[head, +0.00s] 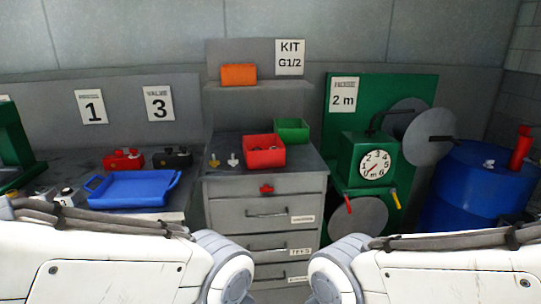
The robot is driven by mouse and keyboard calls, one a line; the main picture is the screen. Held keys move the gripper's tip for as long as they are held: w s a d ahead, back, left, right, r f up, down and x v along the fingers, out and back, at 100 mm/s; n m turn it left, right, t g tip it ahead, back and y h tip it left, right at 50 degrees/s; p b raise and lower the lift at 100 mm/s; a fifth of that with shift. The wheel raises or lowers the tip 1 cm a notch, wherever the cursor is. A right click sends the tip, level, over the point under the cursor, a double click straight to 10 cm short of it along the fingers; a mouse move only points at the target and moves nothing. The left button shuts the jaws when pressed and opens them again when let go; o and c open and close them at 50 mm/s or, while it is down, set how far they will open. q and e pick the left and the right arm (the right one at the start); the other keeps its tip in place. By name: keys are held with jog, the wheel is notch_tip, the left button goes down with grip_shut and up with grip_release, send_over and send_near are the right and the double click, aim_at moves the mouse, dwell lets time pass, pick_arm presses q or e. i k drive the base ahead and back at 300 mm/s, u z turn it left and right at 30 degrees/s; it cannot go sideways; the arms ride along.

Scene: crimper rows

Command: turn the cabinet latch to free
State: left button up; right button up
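The grey drawer cabinet (226,190) stands in the middle of the head view, with several drawers facing me. A small red latch (266,188) sits at the top of its front, above the first drawer handle. It is too small here for me to tell which way it is turned. My two white arms come in from the left and right along the bottom edge, below and in front of the cabinet. Neither gripper shows, and nothing is seen touching the latch.
A red bin (264,153) and a green bin (292,128) stand on the cabinet top. Left is a bench with a blue tray (134,190). Right are a green machine with a dial (375,165) and a blue drum (470,190). My arms cover the lower foreground.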

aim_at(266, 188)
jog(key=z, duration=0.3)
jog(key=i, duration=0.9)
jog(key=u, duration=0.6)
